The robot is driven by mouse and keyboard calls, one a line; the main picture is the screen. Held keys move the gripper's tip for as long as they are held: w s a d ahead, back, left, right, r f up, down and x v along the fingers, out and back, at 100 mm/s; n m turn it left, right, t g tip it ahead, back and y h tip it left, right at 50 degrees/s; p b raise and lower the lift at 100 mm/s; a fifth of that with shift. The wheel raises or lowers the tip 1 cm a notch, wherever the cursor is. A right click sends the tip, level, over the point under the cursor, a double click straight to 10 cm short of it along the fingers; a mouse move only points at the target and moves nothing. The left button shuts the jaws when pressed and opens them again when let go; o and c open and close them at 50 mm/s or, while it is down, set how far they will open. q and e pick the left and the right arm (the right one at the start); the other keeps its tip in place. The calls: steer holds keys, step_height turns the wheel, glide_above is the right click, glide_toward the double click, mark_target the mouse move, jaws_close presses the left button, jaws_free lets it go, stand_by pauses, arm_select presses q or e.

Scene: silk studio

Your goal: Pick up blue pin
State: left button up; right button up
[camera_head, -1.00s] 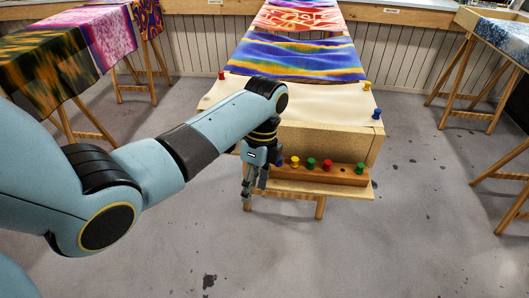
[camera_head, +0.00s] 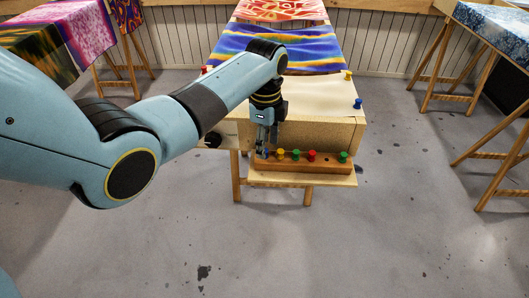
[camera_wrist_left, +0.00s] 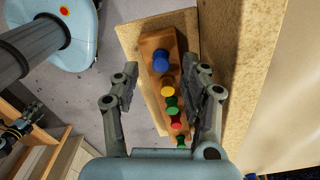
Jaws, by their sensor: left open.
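The blue pin (camera_head: 265,153) stands at the left end of a wooden pin rack (camera_head: 300,166) on a low shelf. My left gripper (camera_head: 263,150) points down over that end and partly covers the pin. In the left wrist view, the blue pin (camera_wrist_left: 161,61) shows between the two open fingers of the left gripper (camera_wrist_left: 163,75), with a gap on both sides. The fingers hold nothing. A dark jointed piece at the lower left of that view may be my right gripper; its jaws cannot be made out.
Yellow (camera_head: 280,153), green (camera_head: 295,154), red (camera_head: 311,155) and another green pin (camera_head: 343,156) share the rack. The table's front face (camera_head: 320,133) rises behind it. A second blue pin (camera_head: 357,103) and a yellow pin (camera_head: 348,75) stand on the table top. Floor in front is clear.

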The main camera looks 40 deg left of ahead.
arm_select(q)
step_height(320, 180, down, 2)
steer(key=shift+f, duration=0.1)
steer(key=shift+c, duration=0.3)
steer(key=c, duration=0.8)
steer(key=shift+c, duration=0.2)
steer(key=shift+r, duration=0.25)
